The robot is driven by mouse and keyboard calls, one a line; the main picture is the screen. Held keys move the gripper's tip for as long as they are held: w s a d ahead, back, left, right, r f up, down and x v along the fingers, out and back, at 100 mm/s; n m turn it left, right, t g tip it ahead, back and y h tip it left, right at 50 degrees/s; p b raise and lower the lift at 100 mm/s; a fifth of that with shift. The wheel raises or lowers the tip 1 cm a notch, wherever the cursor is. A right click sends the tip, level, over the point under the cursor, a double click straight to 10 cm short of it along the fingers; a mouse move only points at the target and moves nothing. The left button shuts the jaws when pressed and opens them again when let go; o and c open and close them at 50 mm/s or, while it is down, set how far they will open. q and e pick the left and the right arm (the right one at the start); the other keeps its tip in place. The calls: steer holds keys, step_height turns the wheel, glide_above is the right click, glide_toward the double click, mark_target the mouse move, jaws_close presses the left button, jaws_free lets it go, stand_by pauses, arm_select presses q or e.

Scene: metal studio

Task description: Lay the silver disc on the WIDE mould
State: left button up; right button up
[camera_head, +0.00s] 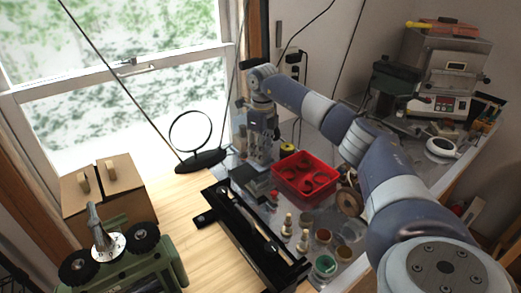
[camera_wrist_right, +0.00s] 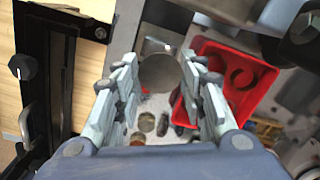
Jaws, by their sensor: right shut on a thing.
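My right gripper (camera_head: 258,158) reaches down over the metal-topped bench, left of the red tray. In the right wrist view, my right gripper (camera_wrist_right: 161,78) has its fingers on both sides of the round grey silver disc (camera_wrist_right: 160,72) and is shut on it. The disc is hidden behind the gripper in the head view. A grey block (camera_head: 250,181) lies just below the gripper; a pale square-edged piece (camera_wrist_right: 152,45) shows beyond the disc in the wrist view. I cannot tell which of these is the WIDE mould. My left gripper is not in view.
The red tray (camera_head: 304,192) holds dark rings, close to the gripper's right. A black-framed device (camera_head: 250,232) stands in front. Small bottles and jars (camera_head: 325,265) stand at the front right. A round magnifier (camera_head: 190,130) stands left, beside bare wood.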

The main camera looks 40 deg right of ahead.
steer(key=shift+r+p, duration=0.3)
steer(key=shift+p, duration=0.8)
steer(key=shift+f+p, duration=0.15)
steer(key=shift+p, duration=0.35)
steer(key=shift+f+b, duration=2.85)
steer(key=shift+f, duration=0.6)
steer(key=shift+f+b, duration=0.35)
steer(key=shift+f, duration=0.55)
steer(key=shift+f, duration=0.2)
steer(key=o, duration=1)
